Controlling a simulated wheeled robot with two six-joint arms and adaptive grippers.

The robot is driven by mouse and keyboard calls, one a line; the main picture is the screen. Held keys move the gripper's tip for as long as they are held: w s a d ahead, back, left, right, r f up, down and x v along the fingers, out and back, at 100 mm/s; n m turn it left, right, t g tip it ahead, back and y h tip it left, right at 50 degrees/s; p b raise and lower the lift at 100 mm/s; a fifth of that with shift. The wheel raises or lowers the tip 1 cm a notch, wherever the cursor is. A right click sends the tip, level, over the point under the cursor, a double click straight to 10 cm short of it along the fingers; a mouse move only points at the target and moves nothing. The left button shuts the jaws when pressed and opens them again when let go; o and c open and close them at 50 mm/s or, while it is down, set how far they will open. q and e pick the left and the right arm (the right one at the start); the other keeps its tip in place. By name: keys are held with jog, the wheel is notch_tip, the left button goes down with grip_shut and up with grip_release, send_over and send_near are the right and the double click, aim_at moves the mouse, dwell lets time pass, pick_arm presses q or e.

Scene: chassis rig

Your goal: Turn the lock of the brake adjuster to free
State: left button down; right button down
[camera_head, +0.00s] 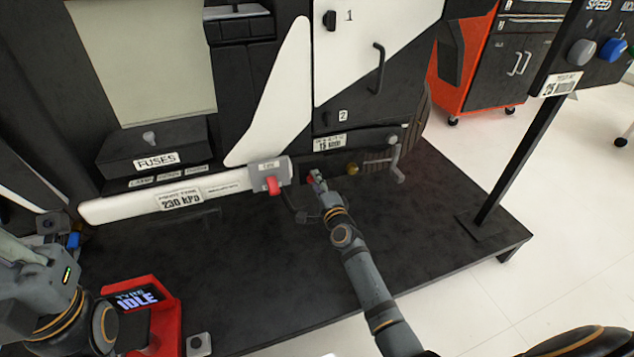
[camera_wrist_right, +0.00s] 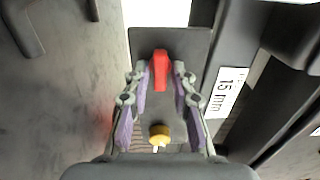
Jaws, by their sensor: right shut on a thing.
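The brake adjuster is a dark plate (camera_wrist_right: 197,42) in the right wrist view, with a red lock lever (camera_wrist_right: 160,66) and a yellow knob (camera_wrist_right: 160,132). The yellow knob also shows in the head view (camera_head: 352,168), right of my right gripper (camera_head: 317,177). That gripper is shut on the red lever, which stands between its fingertips. In the head view the gripper largely hides the lever; a little red (camera_head: 310,179) shows beside the fingers. My left gripper (camera_head: 45,240) is at the far left, away from the adjuster; its fingers are unclear.
A "15 mm" label (camera_head: 330,143) sits above the adjuster, and a grey crank (camera_head: 396,165) is to its right. A red "IDLE" unit (camera_head: 167,318) stands lower left.

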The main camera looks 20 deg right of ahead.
jog(key=c, duration=1.4)
grip_release()
jog(key=shift+f, duration=0.1)
jog(key=shift+o, duration=0.2)
jog(key=s, duration=1.2)
jog(key=shift+d, duration=0.25)
